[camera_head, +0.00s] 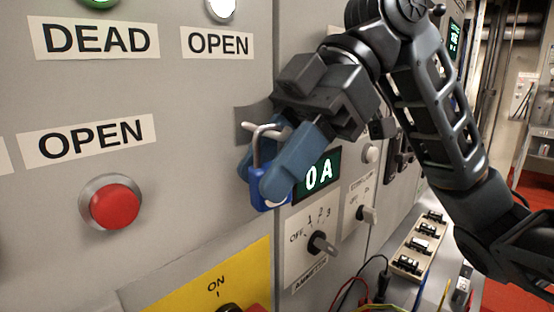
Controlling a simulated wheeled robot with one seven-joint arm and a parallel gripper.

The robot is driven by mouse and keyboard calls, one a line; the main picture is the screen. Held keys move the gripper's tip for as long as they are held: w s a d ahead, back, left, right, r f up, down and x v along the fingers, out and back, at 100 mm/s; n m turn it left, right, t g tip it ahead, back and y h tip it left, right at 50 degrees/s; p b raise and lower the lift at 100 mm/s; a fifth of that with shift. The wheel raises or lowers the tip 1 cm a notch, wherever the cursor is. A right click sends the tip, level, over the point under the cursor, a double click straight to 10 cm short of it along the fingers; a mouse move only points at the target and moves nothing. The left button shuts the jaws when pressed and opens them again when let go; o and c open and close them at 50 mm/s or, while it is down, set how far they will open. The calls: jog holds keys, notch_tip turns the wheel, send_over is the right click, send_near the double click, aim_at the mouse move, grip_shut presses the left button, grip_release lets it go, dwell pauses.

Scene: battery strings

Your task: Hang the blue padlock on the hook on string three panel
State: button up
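The blue padlock (256,190) is upright at the grey panel, with its metal shackle (257,150) on top. A light metal hook (262,127) sticks out from a dark grey plate on the panel. The shackle's top overlaps the hook in this view; I cannot tell whether it is around the hook or in front of it. My gripper (262,183) comes in from the upper right. Its blue fingers lie on both sides of the padlock's body and appear closed on it. The near finger covers the body's right part, and the far finger is mostly hidden.
A red button (115,206) stands out at left. Right of the padlock are a "0 A" display (318,174) and an ammeter selector knob (323,243). A yellow plate (205,284) is below. A terminal strip with wires (419,243) lies at lower right.

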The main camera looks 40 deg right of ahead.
jog(key=o, duration=0.4)
jog(key=shift+w+a+r, duration=0.1)
jog(key=shift+w+a, duration=0.05)
jog(key=shift+w, duration=0.1)
jog(key=shift+c, duration=0.2)
jog(key=b+v, duration=0.1)
jog(key=v, duration=0.7)
jog(key=shift+s, duration=0.15)
